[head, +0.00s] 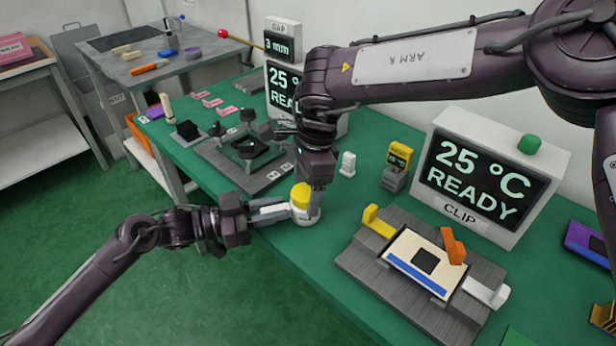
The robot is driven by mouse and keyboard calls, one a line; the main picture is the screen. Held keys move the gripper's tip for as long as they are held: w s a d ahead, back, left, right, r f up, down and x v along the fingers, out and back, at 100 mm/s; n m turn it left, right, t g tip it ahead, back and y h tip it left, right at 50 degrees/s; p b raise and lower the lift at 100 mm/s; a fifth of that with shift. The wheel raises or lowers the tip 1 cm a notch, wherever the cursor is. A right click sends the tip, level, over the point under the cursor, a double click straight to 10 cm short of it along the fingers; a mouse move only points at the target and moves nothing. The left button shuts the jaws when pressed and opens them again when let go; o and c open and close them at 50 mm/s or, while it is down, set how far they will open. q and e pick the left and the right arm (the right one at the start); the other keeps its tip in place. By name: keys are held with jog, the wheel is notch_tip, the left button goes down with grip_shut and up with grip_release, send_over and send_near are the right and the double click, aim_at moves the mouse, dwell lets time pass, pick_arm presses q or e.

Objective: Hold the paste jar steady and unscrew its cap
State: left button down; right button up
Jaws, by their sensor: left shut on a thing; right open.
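The paste jar (303,219) is a small white jar with a yellow cap (300,195). It stands upright near the front edge of the green table. My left gripper (287,211) reaches in from the left and is shut on the jar's white body. My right gripper (315,194) points down from above at the cap's right side. It is open, and its fingers partly hide the cap. I cannot tell whether a finger touches the cap. The cap sits on top of the jar.
A grey clip fixture (415,265) with yellow, orange and white levers stands to the right. Behind it is a "25 °C READY" display (478,180). Another grey fixture (245,155) with black knobs is at the left. A small white piece (348,164) and a yellow timer (397,163) stand behind the jar.

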aim_at(305, 194)
jog(key=c, duration=1.1)
jog(key=shift+o, duration=0.2)
jog(key=n, duration=0.6)
jog(key=shift+g+h, duration=0.3)
jog(key=shift+g, duration=0.1)
jog(key=n, duration=0.5)
jog(key=shift+w+a+h, duration=0.1)
jog(key=shift+h, duration=0.2)
jog(key=o, duration=1.1)
jog(key=shift+r, duration=0.15)
jog(key=shift+r, duration=1.4)
